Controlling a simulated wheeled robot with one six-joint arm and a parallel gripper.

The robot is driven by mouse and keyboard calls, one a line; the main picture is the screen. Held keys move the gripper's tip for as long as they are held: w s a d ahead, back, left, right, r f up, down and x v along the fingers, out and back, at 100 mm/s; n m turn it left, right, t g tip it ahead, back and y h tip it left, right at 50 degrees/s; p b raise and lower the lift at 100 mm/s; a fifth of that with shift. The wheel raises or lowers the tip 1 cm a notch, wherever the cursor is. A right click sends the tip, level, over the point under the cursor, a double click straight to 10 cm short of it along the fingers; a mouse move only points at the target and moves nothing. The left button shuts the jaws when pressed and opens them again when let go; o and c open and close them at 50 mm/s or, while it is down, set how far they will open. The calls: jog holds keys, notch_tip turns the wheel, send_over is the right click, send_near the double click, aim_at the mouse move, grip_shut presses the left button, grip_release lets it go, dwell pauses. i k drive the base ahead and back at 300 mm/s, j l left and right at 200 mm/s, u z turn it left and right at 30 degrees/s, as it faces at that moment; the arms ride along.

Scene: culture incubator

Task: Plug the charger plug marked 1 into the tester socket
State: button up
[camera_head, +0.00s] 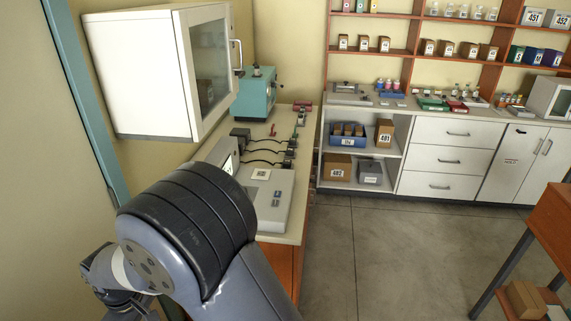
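On the bench at the left, black cables (265,141) run from a dark charger block (240,134) to small dark pieces (291,143) near the bench's right edge. These look like charger plugs, but their marks are too small to read, so I cannot tell which is 1. A light grey device (270,206), probably the tester, lies nearer to me, with a small lit screen (228,165) beside it. Its socket cannot be made out. My arm covers the near part of the bench. Dark parts of my arm's end show at the lower left; the fingertips are not visible.
A white wall cabinet (150,75) hangs over the bench's left side. A teal machine (257,94) stands at the bench's far end. Shelves and a white drawer unit (445,160) line the back wall. The grey floor (400,255) is clear; an orange-brown table (545,225) stands right.

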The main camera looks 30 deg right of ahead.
aim_at(286, 163)
jog(key=i+l, duration=0.1)
jog(key=l, duration=0.5)
jog(key=i+l, duration=0.1)
jog(key=l, duration=0.5)
jog(key=i+l, duration=0.1)
jog(key=l, duration=0.55)
jog(key=i+l+u, duration=0.1)
jog(key=l, duration=0.5)
jog(key=i+l, duration=0.6)
jog(key=i, duration=0.2)
jog(key=i+l+u, duration=0.1)
jog(key=i+l, duration=0.5)
jog(key=i, duration=0.2)
